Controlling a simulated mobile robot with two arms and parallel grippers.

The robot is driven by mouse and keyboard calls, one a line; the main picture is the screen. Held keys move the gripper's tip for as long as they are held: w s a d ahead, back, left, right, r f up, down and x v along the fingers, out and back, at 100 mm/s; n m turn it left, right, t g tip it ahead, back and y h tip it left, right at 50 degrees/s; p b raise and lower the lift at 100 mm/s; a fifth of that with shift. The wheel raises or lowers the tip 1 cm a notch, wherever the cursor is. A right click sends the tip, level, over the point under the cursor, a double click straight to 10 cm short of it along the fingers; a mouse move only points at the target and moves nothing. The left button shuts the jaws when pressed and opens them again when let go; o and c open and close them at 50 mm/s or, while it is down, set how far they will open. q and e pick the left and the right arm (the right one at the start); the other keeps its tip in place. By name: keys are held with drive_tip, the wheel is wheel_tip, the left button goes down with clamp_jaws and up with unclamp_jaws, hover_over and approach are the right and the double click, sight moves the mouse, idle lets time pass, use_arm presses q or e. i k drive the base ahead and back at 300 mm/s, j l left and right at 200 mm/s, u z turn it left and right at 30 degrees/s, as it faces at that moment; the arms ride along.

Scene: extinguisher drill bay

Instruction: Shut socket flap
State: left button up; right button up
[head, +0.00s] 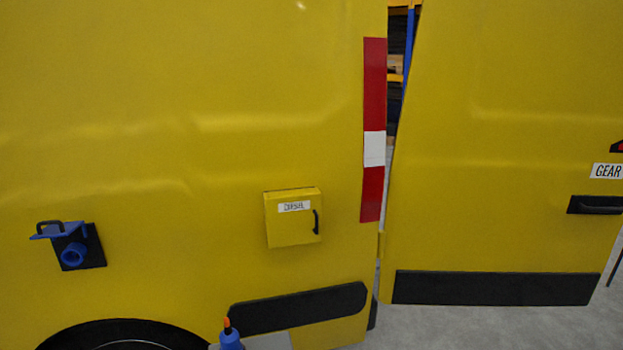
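The socket (73,255) is a round blue ring on a black backing plate (96,246), low on the left of the yellow van side. Its blue flap (61,231) is open, standing out roughly level above the ring, with a dark handle (48,225) on top. The socket's round mouth is uncovered. Neither of my grippers is in view.
A yellow box labelled DIESEL (292,222), with a black handle, sits right of the socket on the van side (190,110). A yellow door (500,130) stands at the right. A blue object with an orange tip (230,338) shows at the bottom edge.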

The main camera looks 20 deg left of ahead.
sight(56, 228)
drive_tip(key=u, duration=1.9)
